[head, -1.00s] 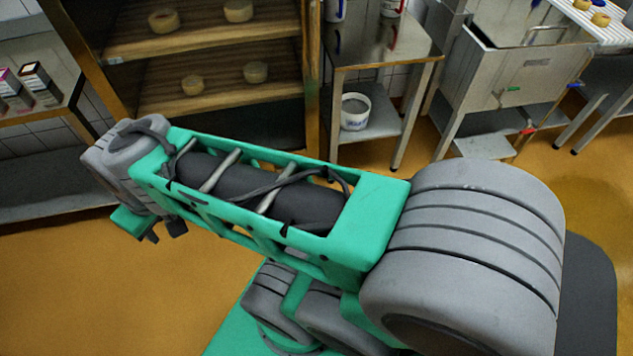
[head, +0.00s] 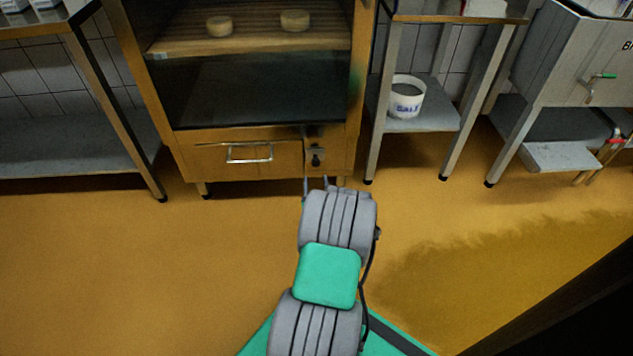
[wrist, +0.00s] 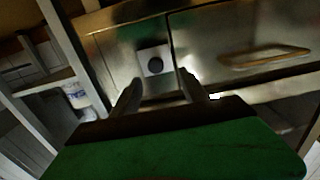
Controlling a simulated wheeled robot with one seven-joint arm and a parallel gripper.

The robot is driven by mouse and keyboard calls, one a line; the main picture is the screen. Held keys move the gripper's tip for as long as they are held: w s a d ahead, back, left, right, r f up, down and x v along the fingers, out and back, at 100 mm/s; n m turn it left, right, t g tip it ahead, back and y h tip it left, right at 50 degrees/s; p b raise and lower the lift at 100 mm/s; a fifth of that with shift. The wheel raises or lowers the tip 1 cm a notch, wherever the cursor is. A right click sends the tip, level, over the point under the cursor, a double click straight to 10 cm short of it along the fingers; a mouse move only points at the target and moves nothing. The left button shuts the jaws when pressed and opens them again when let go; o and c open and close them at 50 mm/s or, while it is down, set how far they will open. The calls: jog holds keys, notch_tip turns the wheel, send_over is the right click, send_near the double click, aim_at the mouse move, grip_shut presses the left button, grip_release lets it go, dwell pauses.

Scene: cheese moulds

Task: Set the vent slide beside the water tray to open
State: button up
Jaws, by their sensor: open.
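The water tray (head: 225,160) is the wooden-fronted drawer with a metal bar handle at the cabinet's bottom. The vent slide (head: 316,160) is a small plate with a dark knob just right of it; its setting is too small to tell. In the wrist view the vent slide (wrist: 144,68) shows as a pale square with a dark round knob, left of the tray front (wrist: 210,40). My gripper (head: 316,184) is in front of and slightly below the slide. In the wrist view its two fingers (wrist: 160,95) are apart, with nothing between them, short of the slide.
The cabinet's shelf (head: 255,40) holds cheeses above a dark lower compartment. A steel rack (head: 70,145) stands left. On the right are a table with a white bucket (head: 406,98) on its shelf and a steel vat (head: 575,55). The floor (head: 150,270) in front is clear.

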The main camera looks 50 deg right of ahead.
aim_at(316, 164)
jog(key=b+x, duration=0.1)
jog(key=x, duration=0.2)
jog(key=b+x, duration=0.1)
jog(key=x, duration=0.2)
jog(key=shift+s+d+f, duration=0.1)
jog(key=shift+d+f, duration=0.15)
jog(key=shift+d, duration=0.2)
jog(key=shift+w+d+r, duration=0.15)
jog(key=shift+w+d, duration=0.1)
jog(key=shift+d, duration=0.15)
jog(key=shift+c, duration=0.5)
grip_shut()
